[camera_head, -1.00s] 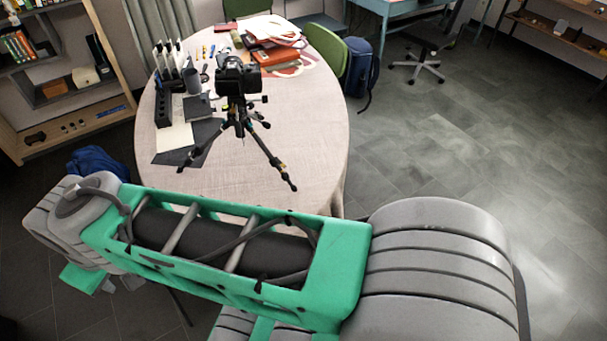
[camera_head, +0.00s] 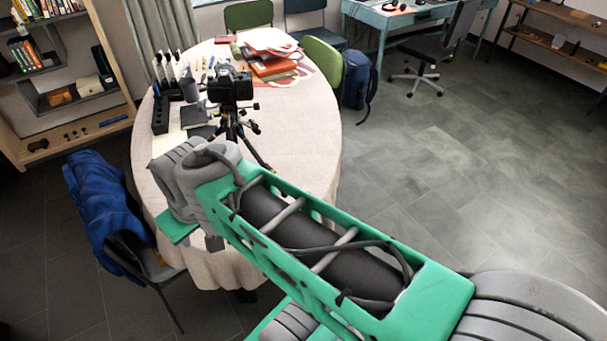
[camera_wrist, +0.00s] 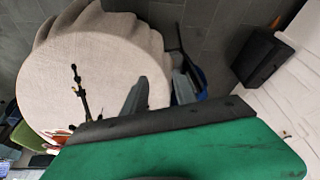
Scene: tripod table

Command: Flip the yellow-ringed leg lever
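A black camera (camera_head: 230,86) sits on a dark tripod (camera_head: 233,125) standing on the round table (camera_head: 305,125). My arm hides the lower part of the tripod in the head view. A tripod leg shows in the wrist view (camera_wrist: 80,92), left of my gripper (camera_wrist: 158,90). I cannot make out the yellow-ringed lever in either view. My gripper's two grey fingers are apart with nothing between them, clear of the tripod. In the head view my gripper is mostly hidden behind the wrist, over the table's near left side.
A chair with a blue jacket (camera_head: 98,205) stands at the table's near left. A black organizer (camera_head: 160,112), papers and a stack of books (camera_head: 275,62) lie on the table's far part. A green chair (camera_head: 323,62) and blue backpack (camera_head: 356,82) stand behind right. Floor at right is clear.

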